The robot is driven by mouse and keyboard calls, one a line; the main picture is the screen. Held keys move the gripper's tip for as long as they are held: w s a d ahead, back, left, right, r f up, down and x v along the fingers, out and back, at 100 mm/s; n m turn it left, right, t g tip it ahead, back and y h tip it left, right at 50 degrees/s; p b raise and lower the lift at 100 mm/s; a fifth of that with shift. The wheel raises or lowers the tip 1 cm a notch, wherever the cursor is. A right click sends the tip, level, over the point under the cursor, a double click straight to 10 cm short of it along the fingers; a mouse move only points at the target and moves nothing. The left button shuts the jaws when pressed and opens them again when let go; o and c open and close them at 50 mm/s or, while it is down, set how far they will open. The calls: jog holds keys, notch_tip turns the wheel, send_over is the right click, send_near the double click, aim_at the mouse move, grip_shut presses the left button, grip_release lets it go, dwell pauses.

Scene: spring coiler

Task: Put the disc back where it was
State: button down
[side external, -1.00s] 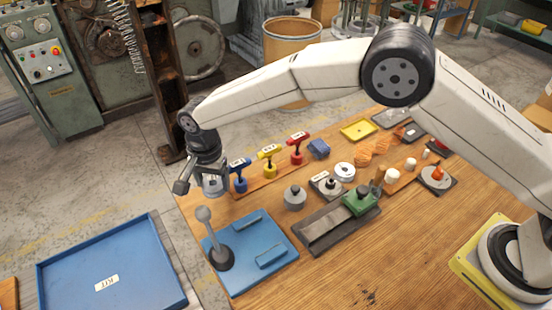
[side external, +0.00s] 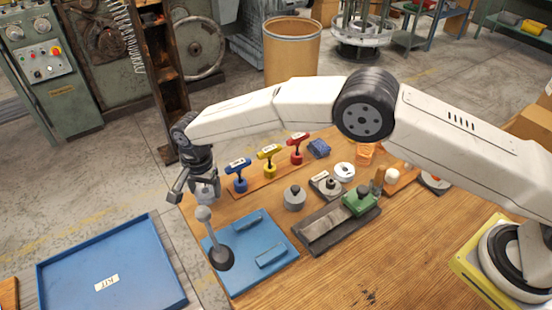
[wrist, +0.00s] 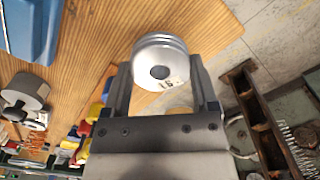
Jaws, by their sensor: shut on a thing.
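My gripper (side external: 204,192) is above the table's far left edge, just behind a grey ball-topped post (side external: 215,238) as seen from the side. In the wrist view, my gripper (wrist: 160,82) is shut on a silver disc (wrist: 160,52) with grooved edges, a dark centre hole and a small label. The post has a round dark base and stands on a blue plate (side external: 247,243). A white disc with a hole (side external: 344,172) and a grey disc with a knob (side external: 294,198) stand on the table, apart from my gripper.
Blue, yellow and red T-handled tools (side external: 268,160) stand in a row right of my gripper. A green block on a dark rail (side external: 325,230) lies further right. A blue tray (side external: 110,270) is at the left. The table's front is clear.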

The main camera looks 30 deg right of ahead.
jog(key=shift+f, duration=1)
jog(key=shift+f, duration=0.15)
grip_release()
notch_tip(320, 180, up, 12)
jog(key=shift+d, duration=0.15)
dwell(0.6)
